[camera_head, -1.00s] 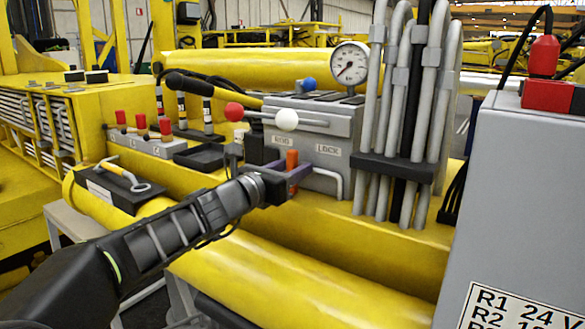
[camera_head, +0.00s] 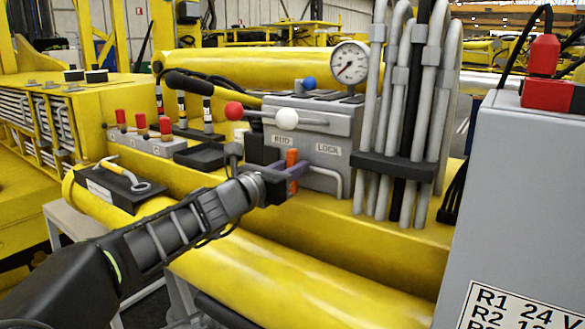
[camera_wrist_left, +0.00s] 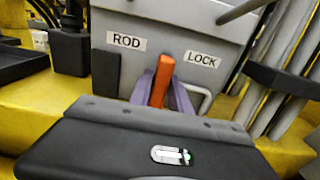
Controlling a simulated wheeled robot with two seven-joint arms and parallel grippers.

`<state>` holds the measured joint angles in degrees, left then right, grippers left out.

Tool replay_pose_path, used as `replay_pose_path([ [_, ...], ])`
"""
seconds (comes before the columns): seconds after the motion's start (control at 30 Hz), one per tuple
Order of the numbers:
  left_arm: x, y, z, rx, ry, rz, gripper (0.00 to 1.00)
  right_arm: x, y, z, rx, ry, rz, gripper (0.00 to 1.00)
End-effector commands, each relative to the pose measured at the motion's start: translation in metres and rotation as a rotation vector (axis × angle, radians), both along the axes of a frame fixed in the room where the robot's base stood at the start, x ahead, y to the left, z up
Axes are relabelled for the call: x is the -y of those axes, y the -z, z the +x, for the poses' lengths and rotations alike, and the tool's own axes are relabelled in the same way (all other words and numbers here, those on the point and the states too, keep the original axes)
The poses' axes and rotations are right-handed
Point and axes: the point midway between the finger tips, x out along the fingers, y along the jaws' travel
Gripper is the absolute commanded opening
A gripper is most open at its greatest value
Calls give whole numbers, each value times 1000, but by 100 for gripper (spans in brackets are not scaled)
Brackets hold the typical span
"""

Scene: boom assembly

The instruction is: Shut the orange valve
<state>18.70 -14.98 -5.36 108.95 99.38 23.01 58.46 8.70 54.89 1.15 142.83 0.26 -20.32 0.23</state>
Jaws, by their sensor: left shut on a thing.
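The orange valve handle (camera_head: 292,158) stands out from the front of the grey valve block (camera_head: 330,155), between the ROD label and the LOCK label. It points upward, slightly tilted. My left gripper (camera_head: 293,173) reaches in from the left and is shut on the orange handle, with its purple fingers around the lower part. In the left wrist view the orange handle (camera_wrist_left: 161,80) rises between the purple fingers (camera_wrist_left: 180,97), its top leaning a little right. The handle's lower end is hidden behind the gripper body. My right gripper is not in view.
Grey pipes (camera_head: 400,110) stand to the right. A grey cabinet (camera_head: 530,190) fills the right front.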

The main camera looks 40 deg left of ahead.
Motion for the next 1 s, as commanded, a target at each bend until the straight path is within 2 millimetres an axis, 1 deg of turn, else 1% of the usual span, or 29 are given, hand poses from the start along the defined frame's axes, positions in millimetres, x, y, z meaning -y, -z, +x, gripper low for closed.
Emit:
replay_pose_path([
  [0.27, 0, 1, 0, 0, -1, 37, 0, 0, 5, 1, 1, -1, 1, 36],
  [0.47, 1, 3, 0, -2, 0, 124, 0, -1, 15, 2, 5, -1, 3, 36],
  [0.67, 3, 4, 0, -4, 1, 269, 0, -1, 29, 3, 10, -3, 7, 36],
  [1.0, 6, 6, 0, -12, 0, 585, 0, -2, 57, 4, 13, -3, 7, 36],
])
